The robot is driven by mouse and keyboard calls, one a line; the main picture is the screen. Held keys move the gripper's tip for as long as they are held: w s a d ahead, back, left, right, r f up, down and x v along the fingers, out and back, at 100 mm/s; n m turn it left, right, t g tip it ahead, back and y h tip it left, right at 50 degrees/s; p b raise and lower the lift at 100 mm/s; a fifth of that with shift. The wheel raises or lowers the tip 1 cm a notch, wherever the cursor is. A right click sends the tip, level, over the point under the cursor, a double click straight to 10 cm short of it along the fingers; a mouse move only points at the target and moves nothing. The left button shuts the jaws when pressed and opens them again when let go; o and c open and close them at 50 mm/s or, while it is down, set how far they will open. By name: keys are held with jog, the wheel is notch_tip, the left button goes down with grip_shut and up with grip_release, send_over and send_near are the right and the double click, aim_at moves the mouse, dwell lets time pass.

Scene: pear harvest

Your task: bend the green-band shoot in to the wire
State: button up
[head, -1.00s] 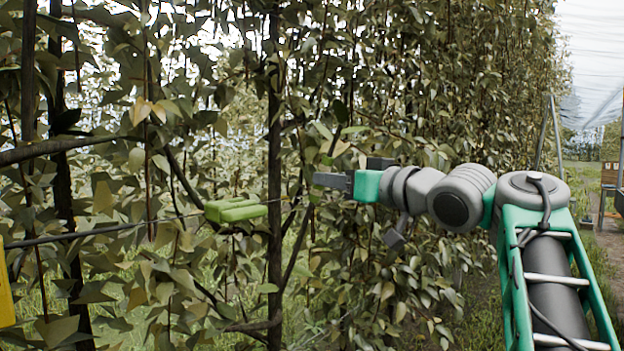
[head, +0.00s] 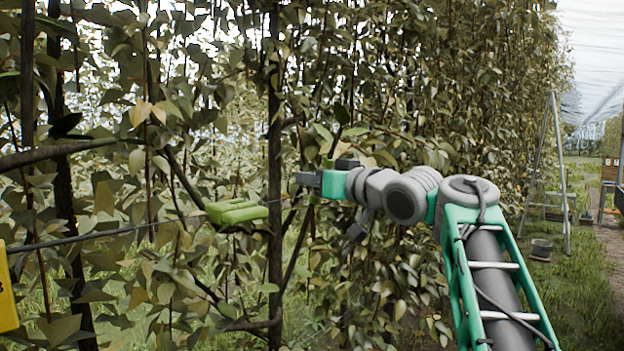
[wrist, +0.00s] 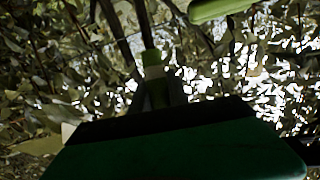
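The shoot's green band (wrist: 153,60) shows in the wrist view, just past the fingertips of my gripper (wrist: 162,85), on a dark stem running up. In the head view a small green patch on a stem, probably this band (head: 328,163), is just above my gripper (head: 305,179). My gripper points left, near the dark upright trunk. Leaves and the gripper hide part of the shoot. I cannot tell whether the fingers enclose it. The wire (head: 110,232) runs from the lower left, rising toward the trunk. A light green clip-like block (head: 236,211) sits on it; a similar green piece (wrist: 220,8) tops the wrist view.
The dark trunk (head: 274,130) stands left of my gripper. A thick branch (head: 60,152) crosses at left, and a yellow panel (head: 7,290) is at the left edge. Dense leaves surround the arm.

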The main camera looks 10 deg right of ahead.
grip_shut()
dwell(0.9)
